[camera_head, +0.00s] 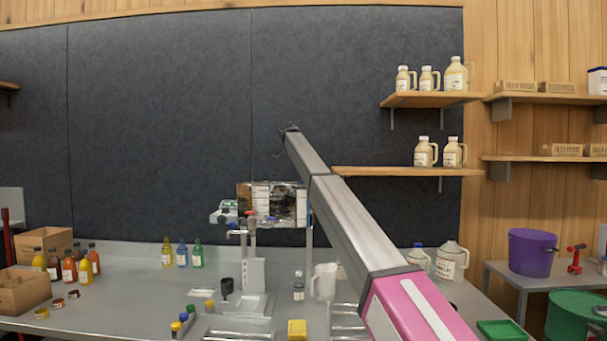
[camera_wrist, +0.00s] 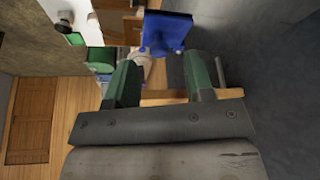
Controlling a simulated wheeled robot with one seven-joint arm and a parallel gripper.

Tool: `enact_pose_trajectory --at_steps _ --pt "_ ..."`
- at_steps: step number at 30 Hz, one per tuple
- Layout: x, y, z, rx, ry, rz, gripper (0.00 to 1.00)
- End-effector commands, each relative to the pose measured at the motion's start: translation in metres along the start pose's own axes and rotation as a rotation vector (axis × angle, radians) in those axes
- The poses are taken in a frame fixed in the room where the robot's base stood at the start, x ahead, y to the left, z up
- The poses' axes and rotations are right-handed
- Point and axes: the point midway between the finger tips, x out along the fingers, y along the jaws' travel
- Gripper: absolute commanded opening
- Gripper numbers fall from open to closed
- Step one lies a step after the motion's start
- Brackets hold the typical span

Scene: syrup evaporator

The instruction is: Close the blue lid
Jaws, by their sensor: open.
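In the wrist view, a flat blue panel with a notched lower edge (camera_wrist: 166,34) stands just beyond my gripper (camera_wrist: 160,72); it looks like the blue lid. My gripper's two green fingers are wide apart with nothing between them. The panel is ahead of the fingertips, and I cannot tell whether either finger touches it. What it is hinged to is not clear. In the head view my arm reaches up over the counter, and the gripper at its far end cannot be made out. The blue lid is not clearly visible there.
A metal counter (camera_head: 120,285) holds several bottles, a cardboard box (camera_head: 45,243) and a white pitcher (camera_head: 323,282). Wooden shelves with jugs (camera_head: 407,172) hang on the right. A purple bucket (camera_head: 532,252) stands on a side table.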

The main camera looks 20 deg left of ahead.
Motion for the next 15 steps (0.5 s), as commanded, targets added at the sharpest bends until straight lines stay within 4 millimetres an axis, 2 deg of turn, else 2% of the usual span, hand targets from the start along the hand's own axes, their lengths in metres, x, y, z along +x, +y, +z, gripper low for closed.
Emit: enact_pose_trajectory --at_steps 9,15 --pt "-0.062 -0.002 -0.001 0.001 0.0 -0.002 0.48" --pt "-0.081 -0.001 0.0 0.001 0.001 -0.001 0.48"
